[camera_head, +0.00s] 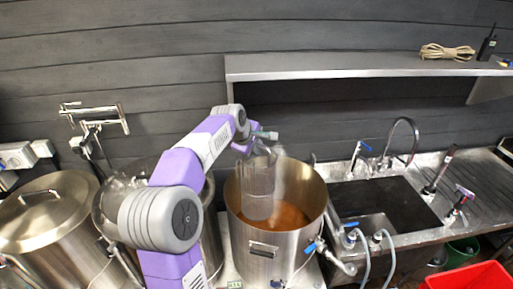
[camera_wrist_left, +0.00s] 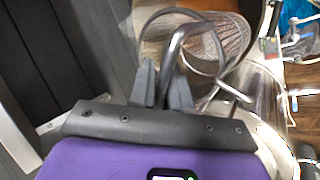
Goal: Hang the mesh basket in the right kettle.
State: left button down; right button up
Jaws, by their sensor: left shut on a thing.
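The mesh basket (camera_head: 258,190) is a grey see-through cylinder, upright in the opening of the right kettle (camera_head: 290,245). This steel kettle is open and holds brown liquid. The basket's lower part shows against the liquid; I cannot tell whether it touches it or whether a hook rests on the rim. My left gripper (camera_head: 262,142) is above the kettle's back part, shut on the basket's handle. In the left wrist view, the left gripper (camera_wrist_left: 163,85) has the bent metal handle (camera_wrist_left: 178,48) between its fingers, with the mesh basket (camera_wrist_left: 205,45) beyond. My right gripper is not in view.
A lidded kettle (camera_head: 45,215) stands at far left, and another kettle is partly hidden behind my left arm. A sink (camera_head: 385,205) with taps is to the right. A shelf (camera_head: 350,68) runs above. A red crate (camera_head: 470,277) is at lower right.

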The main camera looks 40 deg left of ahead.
pick_arm(q)
notch_tip(320, 180, down, 21)
jog(key=b, duration=1.5)
jog(key=shift+b, duration=0.35)
jog(key=shift+f+b, duration=0.3)
jog(key=shift+f, duration=0.4)
jog(key=shift+f, duration=0.4)
jog(key=shift+f+b, duration=0.1)
jog(key=shift+b, duration=0.2)
jog(key=shift+f+b, duration=1.5)
jog(key=shift+f, duration=0.8)
